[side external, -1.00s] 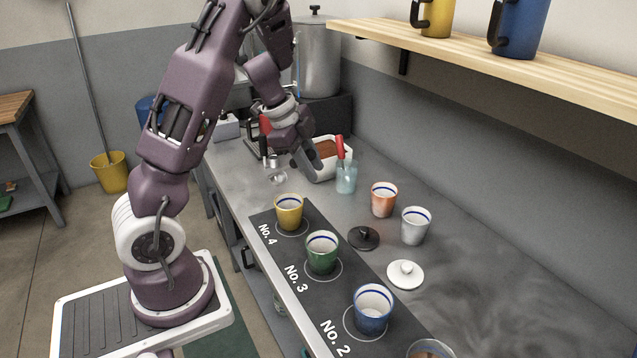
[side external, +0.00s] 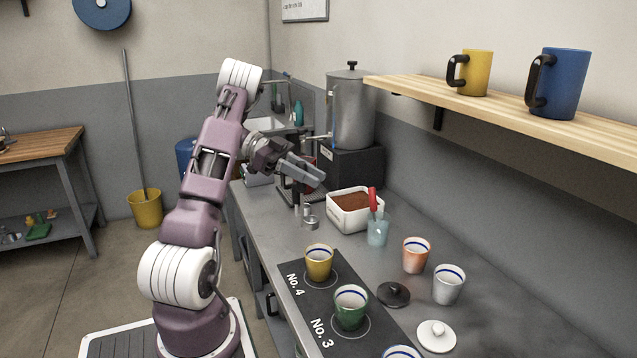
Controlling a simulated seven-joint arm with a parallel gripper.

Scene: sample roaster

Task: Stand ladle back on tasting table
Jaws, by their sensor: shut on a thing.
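My gripper (side external: 316,175) is up in the air over the far part of the grey counter, left of and above the white tub (side external: 352,221) of brown grounds. It is shut, apparently on the ladle, but the held piece cannot be made out from this side. A small metal cup-shaped piece (side external: 311,222) with a thin upright beside it shows below my gripper, at the counter; I cannot tell whether it is linked to the gripper. The tasting table (side external: 290,264) shows as the grey counter top with a dark numbered mat (side external: 318,307).
A yellow cup (side external: 319,263) and a green cup (side external: 350,307) stand on the mat. A glass with a red-handled tool (side external: 377,234), an orange cup (side external: 416,255), a grey cup (side external: 449,284) and two lids stand to the right. A metal urn (side external: 351,110) and a wooden shelf (side external: 520,115) are behind.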

